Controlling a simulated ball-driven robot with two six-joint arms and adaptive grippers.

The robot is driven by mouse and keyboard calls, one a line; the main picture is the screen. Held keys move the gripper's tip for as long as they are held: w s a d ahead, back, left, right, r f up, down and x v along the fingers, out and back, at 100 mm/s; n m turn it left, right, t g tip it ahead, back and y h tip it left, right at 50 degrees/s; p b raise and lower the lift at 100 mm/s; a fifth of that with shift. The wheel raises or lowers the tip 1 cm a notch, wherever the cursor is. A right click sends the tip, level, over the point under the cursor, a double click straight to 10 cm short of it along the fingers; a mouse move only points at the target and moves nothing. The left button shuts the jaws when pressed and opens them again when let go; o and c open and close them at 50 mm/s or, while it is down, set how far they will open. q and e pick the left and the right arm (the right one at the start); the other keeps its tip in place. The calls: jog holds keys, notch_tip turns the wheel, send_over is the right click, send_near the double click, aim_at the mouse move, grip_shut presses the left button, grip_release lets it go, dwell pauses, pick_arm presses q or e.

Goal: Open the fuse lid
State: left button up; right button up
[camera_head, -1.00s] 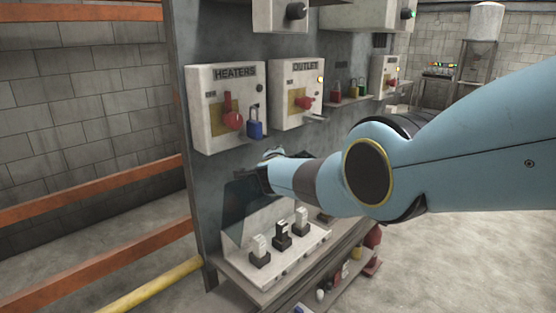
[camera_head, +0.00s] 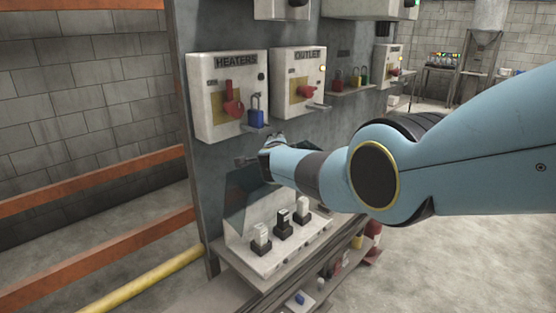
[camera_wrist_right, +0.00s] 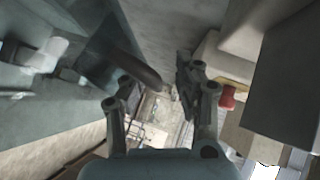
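The fuse box (camera_head: 270,257) is a pale sloped housing low on the grey panel, with a row of fuses (camera_head: 283,222). Its dark see-through fuse lid (camera_head: 240,197) stands raised and tilted above the fuses, leaving them uncovered. The lid also appears as a teal panel at left in the right wrist view (camera_wrist_right: 50,120). My right gripper (camera_head: 252,160) is by the lid's upper edge, below the HEATERS box. In the right wrist view its fingers (camera_wrist_right: 155,88) are apart with nothing clearly held, and a dark bar lies close to the left finger. Contact is unclear. My left gripper is out of view.
The HEATERS box (camera_head: 228,95) with a red switch and blue padlock (camera_head: 256,118), and the OUTLET box (camera_head: 298,85), jut out above my right gripper. A shelf with padlocks (camera_head: 350,85) is to the right. Orange rails (camera_head: 90,180) stand at left. Open floor lies right.

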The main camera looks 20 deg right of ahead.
jog(key=shift+s+a+r, duration=0.1)
jog(key=shift+s+a, duration=0.15)
jog(key=shift+s, duration=0.25)
jog(key=s+a, duration=0.5)
jog(key=s, duration=0.5)
jog(key=shift+s, duration=0.4)
jog(key=shift+r, duration=0.1)
